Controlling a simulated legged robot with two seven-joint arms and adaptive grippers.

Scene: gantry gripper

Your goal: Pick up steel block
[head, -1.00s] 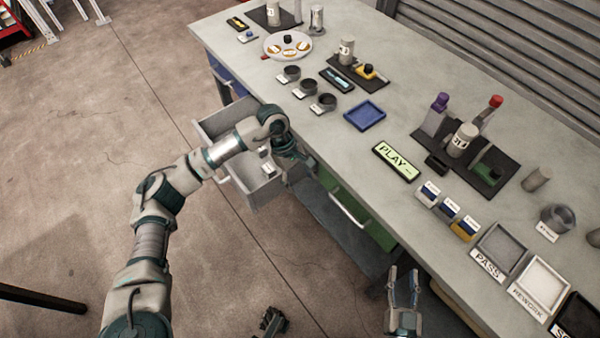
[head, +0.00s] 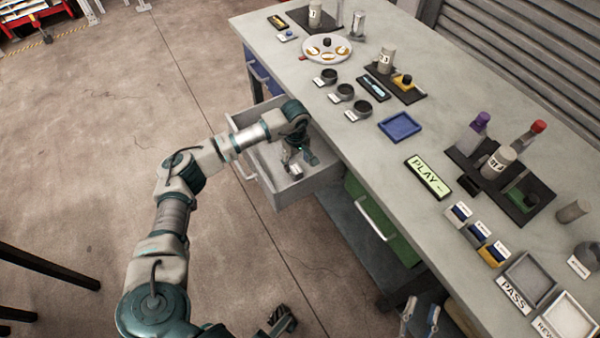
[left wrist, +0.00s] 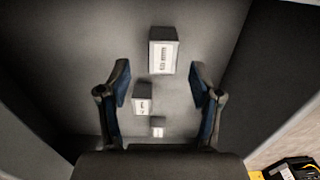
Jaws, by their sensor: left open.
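Three grey blocks with white labels sit in the open drawer (head: 312,188) in the left wrist view: a large block (left wrist: 162,52), a middle-sized block (left wrist: 142,100) and a small block (left wrist: 158,127). The labels are too small to read, so I cannot tell which is the steel block. My left gripper (head: 301,158) points down into the drawer. In the left wrist view, its fingers (left wrist: 161,82) are spread apart with the blocks in view between them and nothing gripped. A pale block (head: 296,171) shows beside it in the head view. My right gripper (head: 419,314) is low by the bench, fingers apart and empty.
The drawer walls surround my left gripper. The workbench (head: 365,150) edge is close on its right, carrying small cups (head: 344,92), a blue tray (head: 400,126) and a PLAY sign (head: 428,178). A green drawer front (head: 385,220) is nearby.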

